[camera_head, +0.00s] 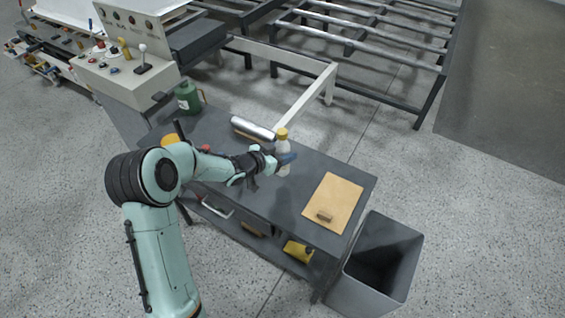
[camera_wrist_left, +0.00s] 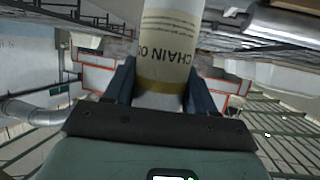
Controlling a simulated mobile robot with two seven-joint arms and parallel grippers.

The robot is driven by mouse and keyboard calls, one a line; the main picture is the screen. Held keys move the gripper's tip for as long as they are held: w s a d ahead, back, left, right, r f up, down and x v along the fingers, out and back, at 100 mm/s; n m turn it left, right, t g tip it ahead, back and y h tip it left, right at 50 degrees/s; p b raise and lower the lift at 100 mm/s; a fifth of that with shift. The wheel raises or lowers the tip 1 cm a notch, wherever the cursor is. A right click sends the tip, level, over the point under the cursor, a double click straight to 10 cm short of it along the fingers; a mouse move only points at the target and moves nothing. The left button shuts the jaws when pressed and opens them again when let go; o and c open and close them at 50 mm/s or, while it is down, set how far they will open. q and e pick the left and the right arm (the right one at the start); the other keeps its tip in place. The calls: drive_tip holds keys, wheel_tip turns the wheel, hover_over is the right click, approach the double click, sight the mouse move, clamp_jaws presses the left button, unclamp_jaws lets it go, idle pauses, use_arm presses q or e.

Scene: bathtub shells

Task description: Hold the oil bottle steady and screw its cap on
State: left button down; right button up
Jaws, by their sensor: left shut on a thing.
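The oil bottle (camera_head: 283,146) is pale, with a yellow cap at its top, and stands upright over the right half of the dark workbench (camera_head: 235,131). I cannot tell whether the bottle touches the bench, or how tightly the cap sits. My left gripper (camera_head: 283,160) is shut on the bottle's body below the cap. In the left wrist view the bottle (camera_wrist_left: 170,45) shows a cream label reading "CHAIN O" and a yellowish band, between two dark blue fingers. The cap is out of that view. My right gripper is in neither view.
A tan board (camera_head: 340,193) with a small brown block lies at right.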

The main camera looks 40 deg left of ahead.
use_arm(q)
drive_tip(key=shift+f+b, duration=0.4)
drive_tip(key=shift+f, duration=1.7)
drive_tip(key=shift+f, duration=0.25)
drive_tip(key=shift+c, duration=1.8)
unclamp_jaws()
drive_tip(key=shift+r, duration=0.15)
